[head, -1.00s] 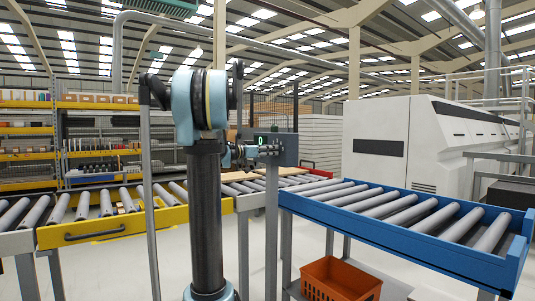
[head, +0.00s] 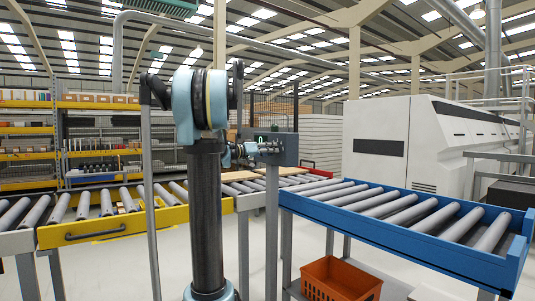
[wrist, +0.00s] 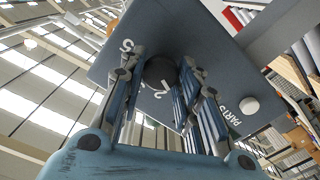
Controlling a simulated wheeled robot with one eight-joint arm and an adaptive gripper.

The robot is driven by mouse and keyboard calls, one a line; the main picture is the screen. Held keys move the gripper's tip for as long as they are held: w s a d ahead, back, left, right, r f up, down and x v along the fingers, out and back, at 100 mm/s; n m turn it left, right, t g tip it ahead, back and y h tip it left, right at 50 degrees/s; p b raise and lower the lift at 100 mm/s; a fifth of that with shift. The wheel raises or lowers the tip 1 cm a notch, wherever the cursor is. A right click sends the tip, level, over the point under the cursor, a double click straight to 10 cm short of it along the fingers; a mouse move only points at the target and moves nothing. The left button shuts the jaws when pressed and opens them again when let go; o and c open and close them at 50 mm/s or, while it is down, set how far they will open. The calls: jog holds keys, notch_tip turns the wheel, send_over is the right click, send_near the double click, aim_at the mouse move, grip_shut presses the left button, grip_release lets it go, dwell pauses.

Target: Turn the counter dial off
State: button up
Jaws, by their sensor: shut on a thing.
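The counter dial (wrist: 160,70) is a round dark knob on the face of a grey control panel (wrist: 115,75) in the wrist view. My gripper (wrist: 164,84) has its fingers on both sides of the dial and is shut on it. White marks show beside the dial, partly covered by the fingers. In the head view the panel (head: 287,157) stands on a post at the middle, and my gripper (head: 268,149) reaches it from the left. The dial itself is hidden there behind the fingers.
A pale round button (wrist: 249,105) and the word PARTS sit on the panel near the right finger. A blue roller conveyor (head: 400,215) lies to the right, a yellow-fronted one (head: 130,225) to the left. An orange crate (head: 340,279) is below.

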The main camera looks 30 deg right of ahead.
jog(key=shift+w+n, duration=0.2)
jog(key=shift+n, duration=1.1)
jog(key=o, duration=1)
jog(key=shift+f, duration=0.1)
jog(key=shift+o, duration=0.2)
jog(key=a, duration=1.2)
jog(key=shift+s, duration=0.45)
